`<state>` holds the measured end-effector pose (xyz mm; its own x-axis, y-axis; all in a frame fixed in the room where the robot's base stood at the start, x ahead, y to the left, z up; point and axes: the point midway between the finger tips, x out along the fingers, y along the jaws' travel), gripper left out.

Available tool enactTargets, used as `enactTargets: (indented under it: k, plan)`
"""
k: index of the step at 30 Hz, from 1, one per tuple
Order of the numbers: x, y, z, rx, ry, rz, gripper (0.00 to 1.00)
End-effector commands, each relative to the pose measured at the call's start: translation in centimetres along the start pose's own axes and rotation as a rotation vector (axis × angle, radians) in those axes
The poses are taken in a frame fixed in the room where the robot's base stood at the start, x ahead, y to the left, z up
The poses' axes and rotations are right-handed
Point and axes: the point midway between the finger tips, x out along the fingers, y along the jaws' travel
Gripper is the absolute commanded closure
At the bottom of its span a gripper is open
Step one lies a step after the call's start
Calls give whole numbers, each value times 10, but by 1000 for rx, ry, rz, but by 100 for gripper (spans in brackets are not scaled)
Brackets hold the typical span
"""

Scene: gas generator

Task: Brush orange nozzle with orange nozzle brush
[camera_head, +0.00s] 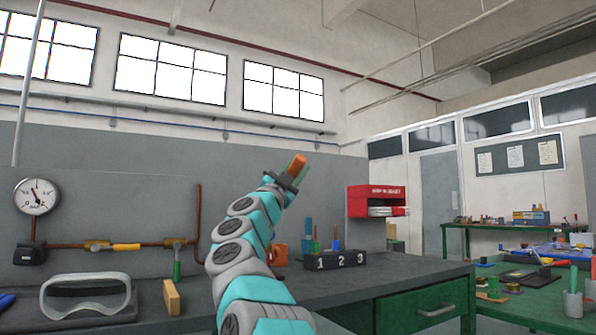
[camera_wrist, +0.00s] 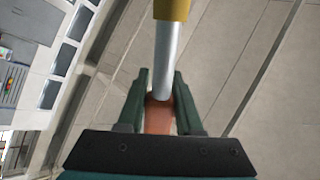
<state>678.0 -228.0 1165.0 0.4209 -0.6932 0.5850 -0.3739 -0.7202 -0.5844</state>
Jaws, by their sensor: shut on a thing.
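My gripper (camera_head: 290,175) is raised above the workbench and shut on an orange-handled tool (camera_head: 299,162), which looks like the orange nozzle brush. In the wrist view, the tool's orange handle (camera_wrist: 158,118) is between the green fingers of my gripper (camera_wrist: 160,78). Its silver shaft and yellow end point away from the palm, apart from anything else. A black block (camera_head: 335,261) marked 1, 2, 3 stands on the bench, right of my arm. Small green, orange and blue pieces stand at it. I cannot tell which piece is the orange nozzle.
On the grey workbench (camera_head: 400,271), goggles (camera_head: 87,298) and a wooden block (camera_head: 171,297) lie left of my arm. A pipe with a gauge (camera_head: 37,195) runs along the wall. A red dispenser (camera_head: 377,200) hangs behind the block. A cluttered green table (camera_head: 540,310) stands at right.

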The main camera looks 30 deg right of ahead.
Motion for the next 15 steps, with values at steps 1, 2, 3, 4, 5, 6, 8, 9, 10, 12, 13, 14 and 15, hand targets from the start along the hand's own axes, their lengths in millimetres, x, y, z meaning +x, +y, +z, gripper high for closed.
enactTargets:
  k: [1,2,3,4,5,6,8,9,10,12,13,14,15]
  plan:
    - [2,-2,2,0,0,0,100]
    - [4,-3,3,0,0,1,100]
    - [5,-5,6,0,0,1,100]
    - [6,-6,9,-1,-1,1,100]
    - [7,-7,12,-2,-2,0,100]
    - [8,-8,16,-3,-3,0,100]
    - [10,-11,21,-3,-2,0,100]
    - [13,-13,22,-2,0,0,100]
    - [15,-14,24,-1,1,1,100]
    - [17,-17,32,-3,-1,2,100]
    - [18,-18,35,-4,-3,1,100]
    - [19,-19,37,-4,-3,1,100]
    - [20,-20,40,-4,-3,1,100]
